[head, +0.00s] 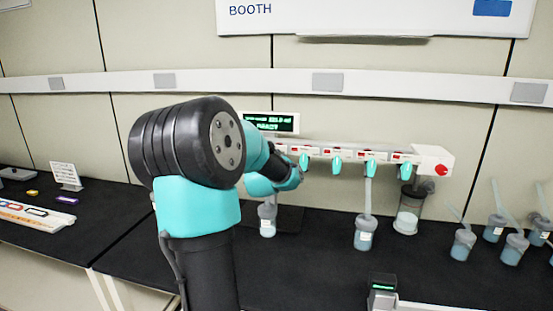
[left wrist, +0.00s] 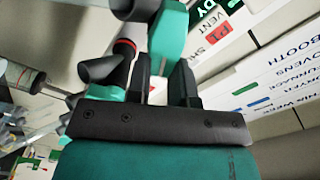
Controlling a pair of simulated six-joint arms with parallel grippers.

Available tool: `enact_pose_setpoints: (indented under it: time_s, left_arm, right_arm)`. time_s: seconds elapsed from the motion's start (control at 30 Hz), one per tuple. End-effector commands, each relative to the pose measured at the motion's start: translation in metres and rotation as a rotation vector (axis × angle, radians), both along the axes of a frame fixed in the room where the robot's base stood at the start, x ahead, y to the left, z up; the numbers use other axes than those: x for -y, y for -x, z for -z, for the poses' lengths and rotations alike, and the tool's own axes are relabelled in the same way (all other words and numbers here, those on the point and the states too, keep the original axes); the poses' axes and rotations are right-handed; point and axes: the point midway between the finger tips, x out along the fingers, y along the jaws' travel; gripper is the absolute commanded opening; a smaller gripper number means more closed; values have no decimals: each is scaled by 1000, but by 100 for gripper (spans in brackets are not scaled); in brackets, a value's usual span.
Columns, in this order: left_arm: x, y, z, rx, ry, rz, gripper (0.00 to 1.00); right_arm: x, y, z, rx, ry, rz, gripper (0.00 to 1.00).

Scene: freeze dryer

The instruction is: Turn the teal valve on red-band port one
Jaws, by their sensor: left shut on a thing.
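A white manifold (head: 432,158) carries a row of ports with red-marked labels and teal valves. A red-marked P1 label (left wrist: 222,36) is beside that valve. In the head view my arm hides the fingertips and the port there. My right gripper is not in view.
A flask (head: 268,218) is below the manifold's left part, another (head: 364,236) below its right part. A clear vessel with a dark top (head: 408,216) stands at the right end. Several tubed flasks (head: 515,248) stand far right. A lit display (head: 270,122) is behind.

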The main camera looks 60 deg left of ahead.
Motion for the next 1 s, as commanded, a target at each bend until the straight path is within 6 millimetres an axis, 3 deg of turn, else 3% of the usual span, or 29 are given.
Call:
enact_pose_setpoints:
  time_s: [0.13,0.17,0.43,0.77,1.0]
  left_arm:
    - [0,0,0,-2,-1,0,0]
    - [0,0,0,-1,0,0,22]
    - [0,0,0,-1,1,0,47]
    - [2,2,0,-1,1,0,47]
    - [22,17,0,-1,1,0,47]
  right_arm:
    - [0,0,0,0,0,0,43]
    - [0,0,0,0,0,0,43]
    - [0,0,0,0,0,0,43]
    - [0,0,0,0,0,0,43]
    - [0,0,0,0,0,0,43]
